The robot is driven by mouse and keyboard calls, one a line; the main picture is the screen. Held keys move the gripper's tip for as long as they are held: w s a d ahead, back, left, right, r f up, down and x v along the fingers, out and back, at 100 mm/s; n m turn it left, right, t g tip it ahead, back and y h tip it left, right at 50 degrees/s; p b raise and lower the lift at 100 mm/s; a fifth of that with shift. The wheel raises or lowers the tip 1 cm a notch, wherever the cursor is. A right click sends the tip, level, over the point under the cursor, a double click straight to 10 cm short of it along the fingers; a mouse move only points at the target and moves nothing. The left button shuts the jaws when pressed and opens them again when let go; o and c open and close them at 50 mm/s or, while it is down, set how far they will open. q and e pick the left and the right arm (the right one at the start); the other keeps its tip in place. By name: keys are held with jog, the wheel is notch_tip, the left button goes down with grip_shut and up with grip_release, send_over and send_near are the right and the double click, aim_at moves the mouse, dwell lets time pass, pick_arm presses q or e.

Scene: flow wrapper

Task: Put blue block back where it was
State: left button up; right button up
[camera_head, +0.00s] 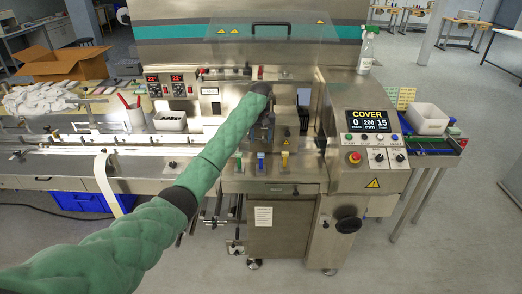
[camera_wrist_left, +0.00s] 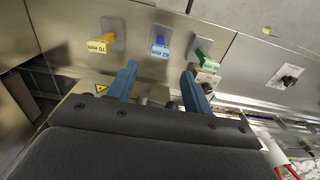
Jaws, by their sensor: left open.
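The blue block (camera_head: 261,160), marked 62 mm, sits on a metal plate on the front of the wrapper machine, between the green block (camera_head: 238,160) and the yellow block (camera_head: 285,159). In the left wrist view the blue block (camera_wrist_left: 160,46) is in the middle, with the yellow block (camera_wrist_left: 101,46) to its left and the green block (camera_wrist_left: 203,45) to its right. My left gripper (camera_wrist_left: 160,68) is open and empty, its two blue fingers apart and pointing towards the blue block without visible contact. In the head view my arm hides much of it. My right gripper is not in view.
The machine's control panel with a COVER screen (camera_head: 369,121) stands to the right of the blocks. The floor in front is clear.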

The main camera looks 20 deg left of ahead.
pick_arm(q)
jog(key=shift+r+b, duration=0.75)
jog(key=shift+r, duration=1.85)
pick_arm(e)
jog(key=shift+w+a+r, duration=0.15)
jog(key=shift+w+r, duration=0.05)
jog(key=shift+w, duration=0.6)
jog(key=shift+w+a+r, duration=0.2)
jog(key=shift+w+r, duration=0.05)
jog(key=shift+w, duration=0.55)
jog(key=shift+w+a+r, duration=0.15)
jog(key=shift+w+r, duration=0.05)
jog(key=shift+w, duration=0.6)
